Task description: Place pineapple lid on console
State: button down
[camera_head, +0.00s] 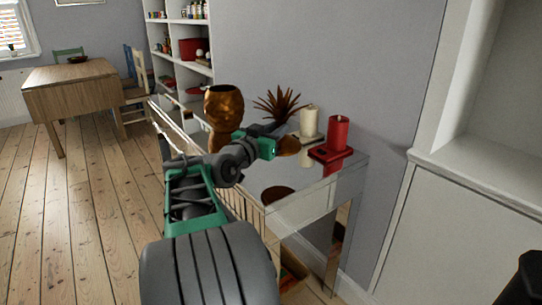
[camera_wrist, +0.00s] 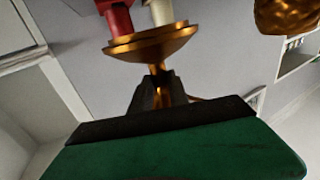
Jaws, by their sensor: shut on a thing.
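The pineapple lid (camera_wrist: 150,47) is a copper-gold piece with a wide round disc and a narrow stem. My gripper (camera_wrist: 160,92) is shut on the stem in the wrist view, with the disc beyond the fingertips. In the head view my gripper (camera_head: 272,146) holds the lid (camera_head: 289,146) above the console (camera_head: 312,192), near its right end. A dark oval reflection shows on the console's shiny top below it. The open-topped copper pineapple body (camera_head: 223,104) is left of my gripper; it also shows in the wrist view (camera_wrist: 290,15). My arm hides its surroundings in part.
A red candle (camera_head: 338,132) on a red holder and a cream candle (camera_head: 309,121) stand behind and right of the lid. A spiky brown plant (camera_head: 277,104) is behind my gripper. The console's front right top is clear. A white cabinet (camera_head: 455,210) stands at right.

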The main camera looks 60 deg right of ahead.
jog(key=w+d+f, duration=0.1)
jog(key=w+f, duration=0.1)
jog(key=f, duration=0.1)
jog(key=w+d+f+b, duration=0.1)
jog(key=f, duration=0.1)
jog(key=shift+d+f, duration=0.25)
jog(key=shift+d, duration=0.1)
jog(key=shift+f+b, duration=0.3)
jog(key=shift+f, duration=1.05)
jog(key=shift+f, duration=0.2)
jog(key=c, duration=1.3)
grip_release()
jog(key=shift+o, duration=0.2)
jog(key=shift+r, duration=0.1)
jog(key=shift+w+a+r, duration=0.1)
jog(key=shift+a, duration=0.15)
jog(key=a, duration=1.1)
jog(key=shift+w+a+p, duration=0.25)
jog(key=shift+w+p, duration=0.15)
